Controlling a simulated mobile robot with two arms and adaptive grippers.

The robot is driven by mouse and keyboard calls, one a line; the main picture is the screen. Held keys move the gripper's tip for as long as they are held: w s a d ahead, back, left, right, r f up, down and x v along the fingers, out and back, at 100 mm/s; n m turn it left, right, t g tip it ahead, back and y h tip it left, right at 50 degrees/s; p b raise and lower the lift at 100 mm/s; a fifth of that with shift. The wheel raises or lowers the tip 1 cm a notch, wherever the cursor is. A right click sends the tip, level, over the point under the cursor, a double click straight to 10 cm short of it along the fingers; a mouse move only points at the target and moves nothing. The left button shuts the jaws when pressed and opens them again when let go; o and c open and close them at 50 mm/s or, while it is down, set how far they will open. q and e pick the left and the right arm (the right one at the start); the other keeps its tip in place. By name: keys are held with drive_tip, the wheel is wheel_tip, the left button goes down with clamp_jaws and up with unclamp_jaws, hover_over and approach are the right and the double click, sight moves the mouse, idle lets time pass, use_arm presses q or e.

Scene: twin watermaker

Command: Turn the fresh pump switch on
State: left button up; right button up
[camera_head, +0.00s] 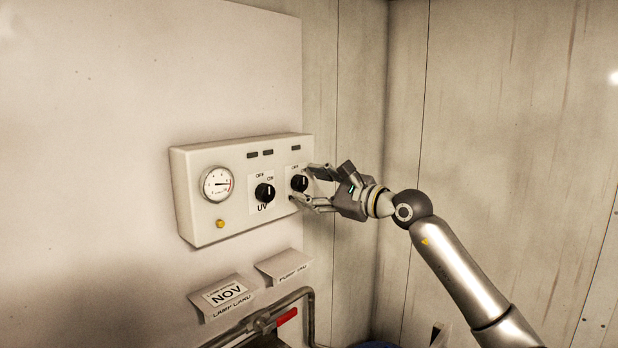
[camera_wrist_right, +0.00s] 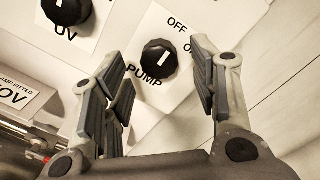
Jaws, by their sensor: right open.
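The pump switch is a black round knob (camera_head: 299,183) at the right end of the white control panel (camera_head: 199,225). In the right wrist view the knob (camera_wrist_right: 158,58) has OFF and ON printed at its upper right and PUMP below it. Its white mark points up and right towards these labels; I cannot tell which one it is on. My right gripper (camera_head: 308,187) is open, with its fingers in front of the panel on either side of the knob. In the wrist view the knob shows between the fingers (camera_wrist_right: 159,72), with gaps on both sides. My left gripper is not in view.
A UV knob (camera_head: 264,193) sits just left of the pump knob, then a gauge (camera_head: 217,184) with a yellow button (camera_head: 220,223) below. Two label cards (camera_head: 224,296) and grey pipework with a red part (camera_head: 287,317) are underneath. A wall corner is close on the right.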

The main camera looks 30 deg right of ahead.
drive_tip(key=shift+x, duration=0.8)
drive_tip(key=shift+c, duration=0.2)
drive_tip(key=c, duration=1)
drive_tip(key=shift+m, duration=0.3)
drive_tip(key=m, duration=0.5)
drive_tip(key=m+p, duration=0.1)
drive_tip(key=m, duration=0.5)
drive_tip(key=shift+s+f+t, duration=0.1)
drive_tip(key=shift+t, duration=0.2)
drive_tip(key=shift+m+h, duration=0.3)
drive_tip(key=shift+m, duration=0.2)
